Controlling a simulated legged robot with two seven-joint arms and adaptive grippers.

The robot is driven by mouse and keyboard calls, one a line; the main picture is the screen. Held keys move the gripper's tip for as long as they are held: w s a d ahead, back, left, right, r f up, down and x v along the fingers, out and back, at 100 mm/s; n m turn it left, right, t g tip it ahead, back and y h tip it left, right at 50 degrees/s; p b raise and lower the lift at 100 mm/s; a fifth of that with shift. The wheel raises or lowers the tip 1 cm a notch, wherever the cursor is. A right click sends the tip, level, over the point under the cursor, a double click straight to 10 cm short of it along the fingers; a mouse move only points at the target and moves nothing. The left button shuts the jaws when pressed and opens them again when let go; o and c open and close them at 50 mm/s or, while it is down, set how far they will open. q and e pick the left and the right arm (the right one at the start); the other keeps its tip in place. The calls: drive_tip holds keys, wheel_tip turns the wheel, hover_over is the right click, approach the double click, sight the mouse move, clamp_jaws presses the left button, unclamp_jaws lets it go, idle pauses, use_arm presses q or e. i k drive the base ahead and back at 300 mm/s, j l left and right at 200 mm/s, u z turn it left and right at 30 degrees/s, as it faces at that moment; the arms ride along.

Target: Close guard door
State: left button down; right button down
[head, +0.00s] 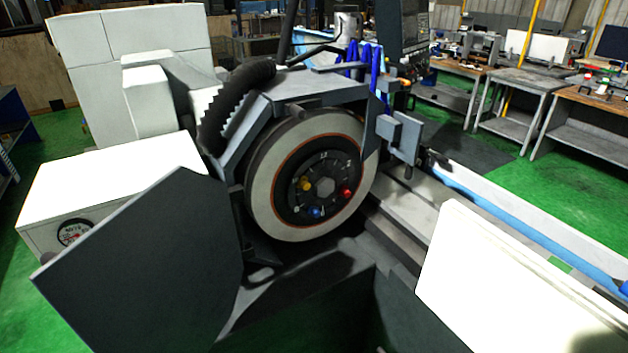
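The guard door (145,268) is a flat dark grey panel with angled corners at the lower left in the head view. It stands swung open, out to the left and towards me, away from the wheel guard housing (335,90). The round grinding wheel (262,195) is exposed, with a pale rim, an orange ring and a dark hub with coloured knobs. A small light tab (260,274) shows by the door's right edge. Neither of my grippers is in view.
A white machine box with a dial (110,190) stands behind the door. A white panel (510,285) fills the lower right. The machine bed (410,215) runs right from the wheel. Workbenches (530,85) stand beyond on green floor. A black hose (235,95) arches over the guard.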

sight(163, 273)
drive_tip(key=i+j+z, duration=0.15)
drive_tip(key=j, duration=0.2)
drive_tip(key=j+z, duration=0.15)
drive_tip(key=j, duration=0.15)
drive_tip(key=i+j+z, duration=0.15)
drive_tip(key=j, duration=0.2)
drive_tip(key=k+j+z, duration=0.2)
drive_tip(key=j, duration=0.35)
drive_tip(key=k+j+z, duration=0.15)
drive_tip(key=k+j, duration=0.3)
drive_tip(key=k+j+z, duration=0.2)
drive_tip(key=k+j, duration=0.15)
drive_tip(key=j, duration=0.25)
